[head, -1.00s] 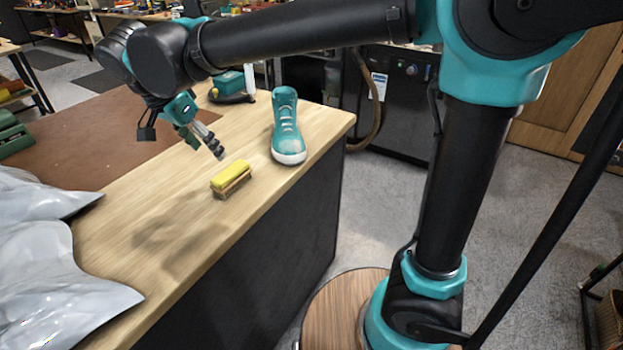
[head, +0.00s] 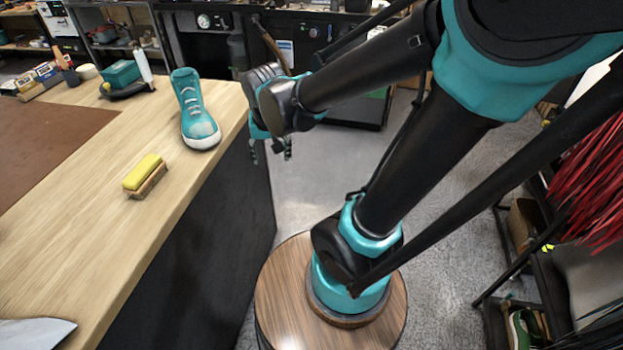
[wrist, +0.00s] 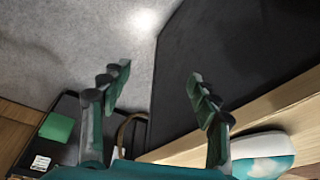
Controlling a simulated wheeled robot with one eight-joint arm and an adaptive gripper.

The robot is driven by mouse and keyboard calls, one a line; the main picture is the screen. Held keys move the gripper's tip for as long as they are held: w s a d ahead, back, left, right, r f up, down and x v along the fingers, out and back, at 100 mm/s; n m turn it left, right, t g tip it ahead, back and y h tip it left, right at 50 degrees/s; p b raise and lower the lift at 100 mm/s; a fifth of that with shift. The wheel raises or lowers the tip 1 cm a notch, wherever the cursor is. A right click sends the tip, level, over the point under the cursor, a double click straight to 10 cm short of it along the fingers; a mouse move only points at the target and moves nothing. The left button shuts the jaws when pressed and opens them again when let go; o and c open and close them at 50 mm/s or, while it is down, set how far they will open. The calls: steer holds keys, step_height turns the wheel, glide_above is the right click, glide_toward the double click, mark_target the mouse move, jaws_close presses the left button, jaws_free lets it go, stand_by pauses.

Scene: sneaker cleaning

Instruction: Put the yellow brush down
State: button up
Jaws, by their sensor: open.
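The yellow brush (head: 144,175) has a yellow top and a wooden body with bristles. It lies on the light wooden workbench (head: 85,255), near its right edge, in the head view. My gripper (head: 271,155) hangs off the right side of the bench, past the edge, apart from the brush. In the wrist view my gripper (wrist: 160,82) has its two fingers spread wide with nothing between them. The brush does not show in the wrist view. A teal sneaker (head: 192,110) stands upright on the bench behind the brush; part of it shows in the wrist view (wrist: 262,155).
A brown mat (head: 45,145) covers the bench's left part. A teal box (head: 122,74) and a white bottle (head: 143,66) stand at the back. A grey bag (head: 35,332) lies at the near left. Open grey floor (head: 320,180) lies right of the bench.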

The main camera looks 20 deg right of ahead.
steer(key=s+d+f+n+t, duration=0.1)
steer(key=s+d+f, duration=0.5)
steer(key=d, duration=0.3)
steer(key=shift+s+d+n, duration=0.2)
steer(key=shift+d+n, duration=0.1)
steer(key=shift+o, duration=0.3)
stand_by(0.5)
